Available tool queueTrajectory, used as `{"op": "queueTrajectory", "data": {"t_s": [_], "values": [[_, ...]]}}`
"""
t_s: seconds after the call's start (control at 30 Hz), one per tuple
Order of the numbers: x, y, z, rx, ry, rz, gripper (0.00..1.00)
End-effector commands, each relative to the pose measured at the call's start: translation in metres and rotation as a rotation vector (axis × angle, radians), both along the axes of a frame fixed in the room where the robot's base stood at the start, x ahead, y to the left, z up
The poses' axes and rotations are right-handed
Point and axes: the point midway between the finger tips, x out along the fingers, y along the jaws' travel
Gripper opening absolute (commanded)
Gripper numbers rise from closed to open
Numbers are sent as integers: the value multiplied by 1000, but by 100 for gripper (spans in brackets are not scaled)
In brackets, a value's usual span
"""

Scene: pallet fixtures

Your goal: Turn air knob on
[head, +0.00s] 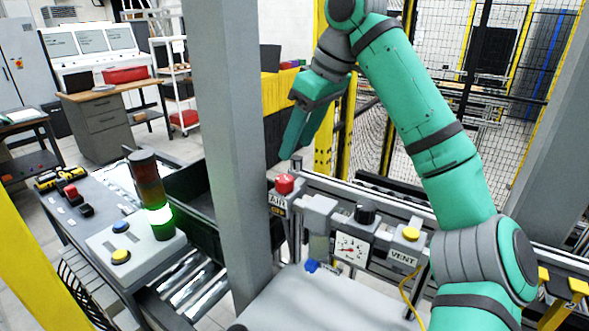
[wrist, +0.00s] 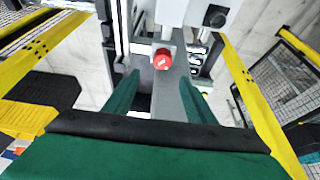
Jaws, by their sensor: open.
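The red air knob (head: 284,184) sits on top of a grey block with an "AIR" label, at the left end of the pneumatic unit in the head view. It also shows in the wrist view (wrist: 163,59), near the picture's middle, beyond the fingertips and between their lines. My gripper (head: 289,152) points down above the knob, with a gap between them. Its two green fingers (wrist: 160,88) are apart with nothing between them. In the head view the fingers overlap, so their spacing is hard to see there. The knob's marking is too small to read.
A grey post (head: 226,130) stands just left of the knob. Right of the knob are a pressure gauge (head: 351,249), a black knob (head: 365,213) and a yellow button (head: 411,234) above a "VENT" label. A signal tower (head: 158,213) glows green at the left.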

Motion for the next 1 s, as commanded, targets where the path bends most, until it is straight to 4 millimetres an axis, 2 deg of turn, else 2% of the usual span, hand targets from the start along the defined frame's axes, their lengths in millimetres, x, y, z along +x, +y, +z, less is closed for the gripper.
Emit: {"op": "queueTrajectory", "data": {"t_s": [0.3,0.5,0.7,0.97,1.0], "values": [[12,9,-52,2,2,-12,50],[18,21,-76,1,1,-6,50],[21,29,-86,1,0,0,50],[21,28,-87,1,0,-1,50],[21,28,-87,1,0,-2,43]]}}
